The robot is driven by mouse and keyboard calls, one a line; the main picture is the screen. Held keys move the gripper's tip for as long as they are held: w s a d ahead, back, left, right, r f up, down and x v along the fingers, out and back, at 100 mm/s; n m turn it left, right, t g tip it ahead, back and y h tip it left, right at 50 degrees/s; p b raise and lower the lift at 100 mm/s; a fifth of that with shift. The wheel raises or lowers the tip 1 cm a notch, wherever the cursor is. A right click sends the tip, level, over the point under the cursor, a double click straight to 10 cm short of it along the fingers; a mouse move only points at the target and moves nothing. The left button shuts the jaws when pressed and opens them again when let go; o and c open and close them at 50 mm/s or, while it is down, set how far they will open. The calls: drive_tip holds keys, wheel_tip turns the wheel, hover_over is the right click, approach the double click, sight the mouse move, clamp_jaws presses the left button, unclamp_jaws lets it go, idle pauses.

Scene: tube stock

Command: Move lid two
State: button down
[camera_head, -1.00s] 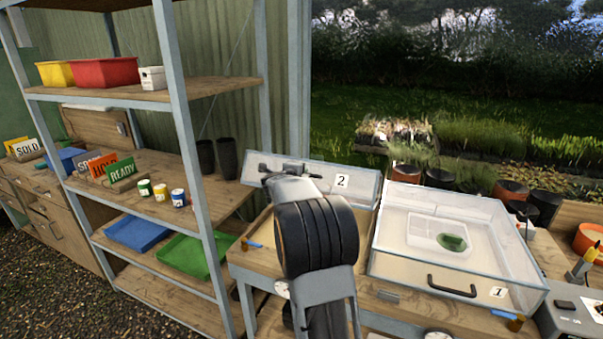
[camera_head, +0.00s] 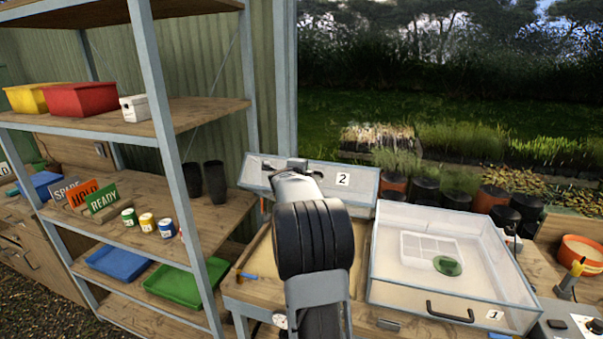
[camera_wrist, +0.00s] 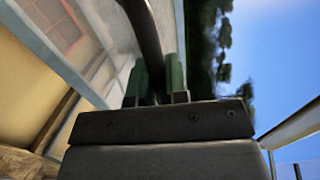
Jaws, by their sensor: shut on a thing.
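Lid two (camera_head: 359,181) is a clear, pale-framed panel with a "2" label. It stands tilted up at the back of its open wooden frame (camera_head: 249,292), left of lid one (camera_head: 480,312). My gripper (camera_head: 297,163) is at its upper edge, shut on its dark handle. In the wrist view, my gripper's green finger pads (camera_wrist: 158,78) close around the dark handle bar (camera_wrist: 143,32), with the clear pane beside it. My arm hides part of lid two and the frame.
Lid one lies closed on the right, over a pale tray and something green. Shelving (camera_head: 189,113) stands close on the left with bins, signs and small pots. Dark pots (camera_head: 455,199) stand behind the bench. An orange pot (camera_head: 580,249) and a grey device are at the right.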

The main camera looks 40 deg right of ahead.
drive_tip(key=shift+w, duration=0.1)
drive_tip(key=c, duration=1.3)
unclamp_jaws()
drive_tip(key=shift+a, duration=0.1)
drive_tip(key=shift+o, duration=0.8)
drive_tip(key=b+v, duration=0.2)
drive_tip(key=v, duration=1.1)
drive_tip(key=shift+s+a, duration=0.15)
drive_tip(key=shift+s, duration=0.2)
drive_tip(key=shift+w+r, duration=0.1)
drive_tip(key=shift+r, duration=0.05)
